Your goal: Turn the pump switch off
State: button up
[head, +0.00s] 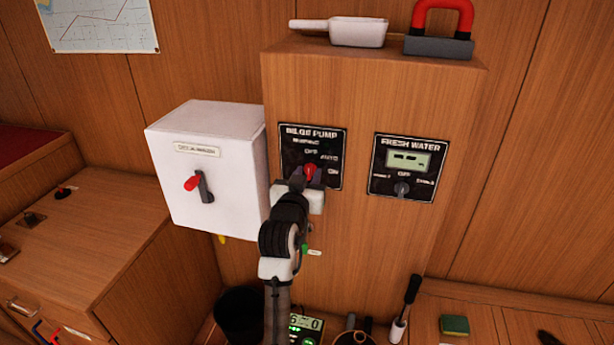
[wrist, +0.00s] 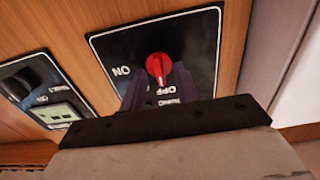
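The bilge pump panel (head: 288,160) is a black plate with white lettering on the wooden cabinet front. Its red knob (head: 310,170) is partly hidden by my gripper (head: 306,180), which reaches up to it. In the wrist view the panel (wrist: 205,40) appears upside down, with ON at left and OFF just below the red knob (wrist: 158,65). The knob's lower end seems to point towards OFF. The two dark fingers of my gripper (wrist: 159,82) stand apart, one on each side of the knob. I cannot tell whether they touch it.
The fresh water panel (head: 405,170) is on the right. A scoop (head: 357,32) and a red-handled thing (head: 440,28) lie on top. A black bucket (head: 238,312) stands below.

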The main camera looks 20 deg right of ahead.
jog(key=b+v, duration=0.4)
jog(key=v, duration=0.9)
jog(key=shift+s+a, duration=0.25)
jog(key=shift+s, duration=0.1)
